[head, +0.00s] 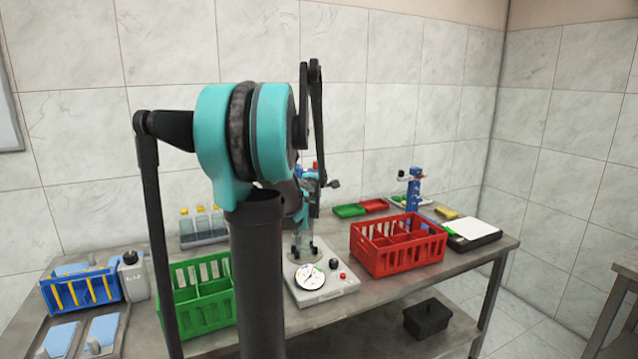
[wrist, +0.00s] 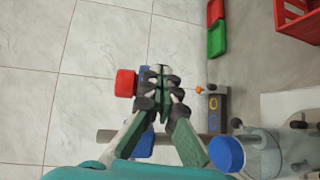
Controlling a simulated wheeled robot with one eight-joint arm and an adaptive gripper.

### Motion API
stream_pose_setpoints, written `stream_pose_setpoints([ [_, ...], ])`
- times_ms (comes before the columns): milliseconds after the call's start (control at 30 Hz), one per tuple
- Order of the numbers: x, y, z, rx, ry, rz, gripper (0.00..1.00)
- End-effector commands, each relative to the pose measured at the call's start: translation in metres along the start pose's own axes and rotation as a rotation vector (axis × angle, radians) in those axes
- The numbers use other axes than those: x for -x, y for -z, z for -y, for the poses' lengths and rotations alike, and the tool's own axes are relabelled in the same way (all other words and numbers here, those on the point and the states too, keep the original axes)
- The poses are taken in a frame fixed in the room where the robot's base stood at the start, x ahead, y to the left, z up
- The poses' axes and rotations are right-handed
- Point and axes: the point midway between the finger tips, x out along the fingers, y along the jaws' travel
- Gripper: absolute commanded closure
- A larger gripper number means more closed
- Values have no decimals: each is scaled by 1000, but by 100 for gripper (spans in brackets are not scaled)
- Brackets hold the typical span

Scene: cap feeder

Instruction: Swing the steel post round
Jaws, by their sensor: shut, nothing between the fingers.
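My gripper (wrist: 158,80) is shut and empty in the wrist view, its fingertips together. Just left of the fingertips are a red block (wrist: 126,83) and a blue part; I cannot tell whether they touch. A grey metal rod (wrist: 106,135), which may be the steel post, runs sideways behind the fingers, with a blue part (wrist: 143,146) by it. The fingers hide part of the rod. In the head view my arm covers most of this spot; a dark grey end (head: 334,183) shows right of it, above the machine with a dial (head: 322,283).
A red crate (head: 398,245) stands right of the machine and a green crate (head: 196,300) left of it. A blue-capped bottle (wrist: 228,155) is close below right of the gripper in the wrist view. A blue stand (head: 413,195) and small trays (head: 349,210) sit farther back.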

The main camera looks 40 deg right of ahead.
Motion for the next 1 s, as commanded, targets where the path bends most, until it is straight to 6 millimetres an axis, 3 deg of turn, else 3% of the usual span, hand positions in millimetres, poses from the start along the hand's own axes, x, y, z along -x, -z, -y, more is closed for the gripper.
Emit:
stream_pose_setpoints([
  [433, -38, -1, -5, 0, 0, 0, 100],
  [1000, -48, 1, -6, 1, 0, 0, 100],
])
